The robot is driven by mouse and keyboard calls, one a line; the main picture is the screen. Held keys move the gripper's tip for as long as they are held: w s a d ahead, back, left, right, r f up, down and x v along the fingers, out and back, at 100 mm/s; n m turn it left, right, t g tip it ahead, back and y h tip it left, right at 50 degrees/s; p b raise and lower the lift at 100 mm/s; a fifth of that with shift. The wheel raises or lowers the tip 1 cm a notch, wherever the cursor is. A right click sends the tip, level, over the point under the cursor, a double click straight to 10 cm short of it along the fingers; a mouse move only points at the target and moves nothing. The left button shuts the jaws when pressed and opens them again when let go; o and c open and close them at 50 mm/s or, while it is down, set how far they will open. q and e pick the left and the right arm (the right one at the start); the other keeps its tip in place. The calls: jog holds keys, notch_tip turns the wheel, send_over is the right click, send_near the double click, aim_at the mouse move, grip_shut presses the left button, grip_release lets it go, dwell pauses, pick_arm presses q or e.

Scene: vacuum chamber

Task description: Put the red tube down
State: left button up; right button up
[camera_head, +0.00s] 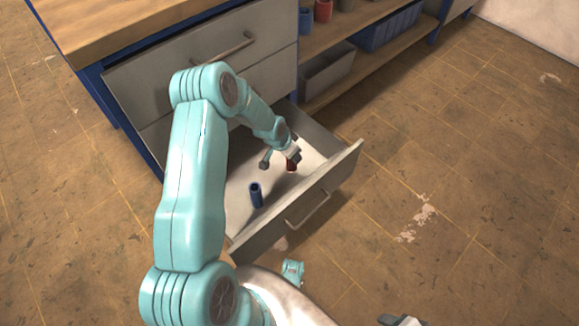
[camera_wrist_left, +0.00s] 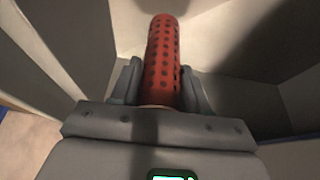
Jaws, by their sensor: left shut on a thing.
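The red tube (camera_wrist_left: 165,62) is perforated with rows of holes. In the left wrist view it stands out between the two grey fingers of my left gripper (camera_wrist_left: 160,88), which is shut on it. In the head view my left gripper (camera_head: 290,157) is inside the open drawer (camera_head: 335,178), and only a small part of the red tube (camera_head: 291,166) shows below the fingers. I cannot tell whether the tube touches the drawer floor. A grey part at the bottom edge, seemingly my right gripper (camera_head: 402,320), is cut off, so its jaws cannot be read.
A blue tube (camera_head: 256,195) stands in the drawer, nearer the left than the red tube. The workbench (camera_head: 110,25) and its shut upper drawer (camera_head: 205,62) rise behind. A shelf to the right holds a blue crate (camera_head: 390,27) and a grey bin (camera_head: 327,72). The drawer floor is otherwise mostly clear.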

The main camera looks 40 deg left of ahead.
pick_arm(q)
notch_tip(320, 180, down, 6)
jog(key=shift+f+b, duration=0.15)
jog(key=shift+b, duration=0.8)
jog(key=shift+f, duration=0.1)
jog(key=o, duration=1)
jog(key=shift+o, duration=0.2)
jog(key=p+v, duration=0.7)
jog(key=v, duration=0.5)
jog(key=shift+r, duration=0.35)
